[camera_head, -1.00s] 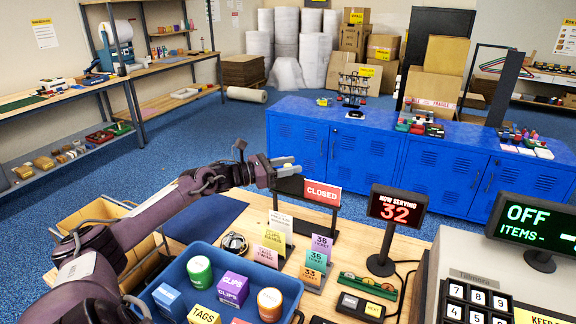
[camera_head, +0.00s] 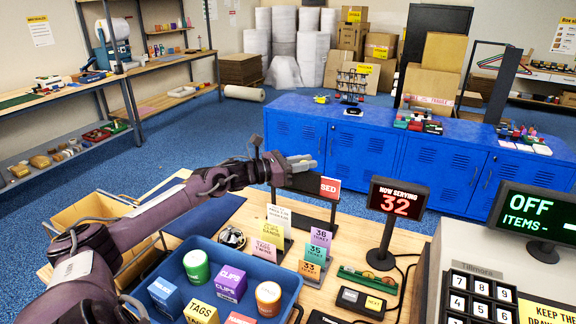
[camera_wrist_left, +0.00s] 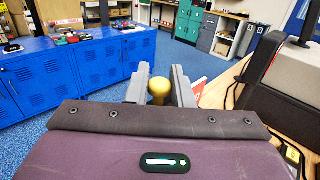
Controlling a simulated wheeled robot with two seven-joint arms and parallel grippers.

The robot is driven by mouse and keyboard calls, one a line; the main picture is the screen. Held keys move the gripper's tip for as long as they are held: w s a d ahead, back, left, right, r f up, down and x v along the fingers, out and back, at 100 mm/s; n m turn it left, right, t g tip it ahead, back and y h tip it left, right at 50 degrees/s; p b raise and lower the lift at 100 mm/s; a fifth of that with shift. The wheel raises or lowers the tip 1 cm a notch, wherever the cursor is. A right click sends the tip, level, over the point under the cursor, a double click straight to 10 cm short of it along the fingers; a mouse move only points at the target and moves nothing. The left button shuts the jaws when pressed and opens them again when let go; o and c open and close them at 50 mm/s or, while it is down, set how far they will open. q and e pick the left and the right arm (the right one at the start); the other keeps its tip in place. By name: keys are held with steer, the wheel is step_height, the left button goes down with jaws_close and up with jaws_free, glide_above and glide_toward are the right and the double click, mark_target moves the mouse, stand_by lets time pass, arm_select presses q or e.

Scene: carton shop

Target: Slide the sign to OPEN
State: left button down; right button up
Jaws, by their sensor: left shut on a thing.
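The sign (camera_head: 330,187) stands on the counter in a dark frame. Its red panel shows only the letters "SED" at the right; a dark sliding cover (camera_head: 303,183) hides the rest. My left gripper (camera_head: 302,163) is at the top of the cover. A bit of the red panel shows just right of the fingers. My right gripper is in neither view.
Number cards (camera_head: 315,257) and small label stands sit in front of the sign. A "NOW SERVING 32" display (camera_head: 397,199) stands close to its right. A blue tray (camera_head: 290,283) with several small containers is nearer, and a register (camera_head: 480,300) is at right.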

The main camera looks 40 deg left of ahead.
mark_target(319, 175)
arm_select(q)
steer(key=d, duration=0.1)
steer(key=w+d+b, duration=0.1)
steer(key=d, duration=0.1)
steer(key=d+b, duration=0.1)
steer(key=d, duration=0.1)
steer(key=shift+w+d, duration=0.1)
steer(key=shift+w, duration=0.2)
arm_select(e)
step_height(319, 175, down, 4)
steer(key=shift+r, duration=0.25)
arm_select(q)
steer(key=c, duration=1.3)
jaws_free()
steer(key=shift+d, duration=0.15)
steer(key=shift+c, duration=0.2)
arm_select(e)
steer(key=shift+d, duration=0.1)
arm_select(q)
steer(key=shift+s+a+f+b, duration=0.2)
steer(key=shift+s+a+b, duration=0.2)
steer(key=shift+s+a, duration=0.05)
steer(key=p+v, duration=0.1)
steer(key=v, duration=0.5)
steer(key=shift+s+r+p, duration=0.2)
steer(key=shift+s+p, duration=0.05)
steer(key=shift+p, duration=0.05)
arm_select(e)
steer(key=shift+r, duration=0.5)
